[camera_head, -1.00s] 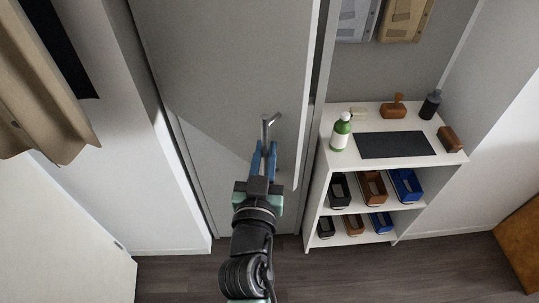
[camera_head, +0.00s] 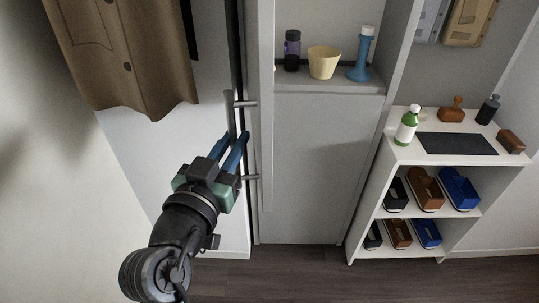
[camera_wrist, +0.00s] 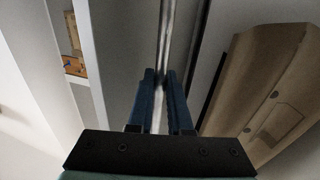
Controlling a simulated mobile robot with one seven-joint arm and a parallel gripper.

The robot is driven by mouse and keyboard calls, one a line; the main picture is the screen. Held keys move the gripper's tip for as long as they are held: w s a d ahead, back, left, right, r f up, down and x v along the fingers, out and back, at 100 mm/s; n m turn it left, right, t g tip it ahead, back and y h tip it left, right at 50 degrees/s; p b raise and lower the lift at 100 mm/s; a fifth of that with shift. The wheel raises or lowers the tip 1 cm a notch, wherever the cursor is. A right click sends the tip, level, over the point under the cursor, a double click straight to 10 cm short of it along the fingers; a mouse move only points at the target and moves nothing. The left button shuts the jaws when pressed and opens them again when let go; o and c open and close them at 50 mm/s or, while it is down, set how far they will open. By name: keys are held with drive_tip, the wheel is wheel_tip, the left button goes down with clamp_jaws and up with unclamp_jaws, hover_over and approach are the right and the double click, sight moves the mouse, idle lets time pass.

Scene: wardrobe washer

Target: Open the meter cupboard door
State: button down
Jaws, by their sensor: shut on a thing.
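The grey cupboard door (camera_head: 267,150) stands swung out to the left, seen almost edge-on in the head view. Its metal bar handle (camera_head: 232,104) is on the left side, held off the door by two posts. My gripper (camera_head: 229,140) is shut on the handle, with blue fingers on both sides of the bar. In the wrist view the bar (camera_wrist: 165,45) runs up between the fingertips (camera_wrist: 160,80).
A brown coat (camera_head: 125,55) hangs at the left, close to the door's handle side; it also shows in the wrist view (camera_wrist: 265,95). A white shelf unit (camera_head: 392,155) with several bins stands to the right. Dark floor (camera_head: 300,270) in front is clear.

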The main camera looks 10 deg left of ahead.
drive_tip(key=a+b, duration=0.2)
drive_tip(key=a, duration=0.4)
drive_tip(key=shift+s+a+r, duration=0.15)
drive_tip(key=shift+s, duration=0.1)
drive_tip(key=c, duration=1.2)
unclamp_jaws()
drive_tip(key=shift+o, duration=0.3)
drive_tip(key=shift+w, duration=0.1)
drive_tip(key=s+a+b, duration=0.1)
drive_tip(key=s, duration=1.2)
drive_tip(key=shift+a+b, duration=0.35)
drive_tip(key=shift+b, duration=0.05)
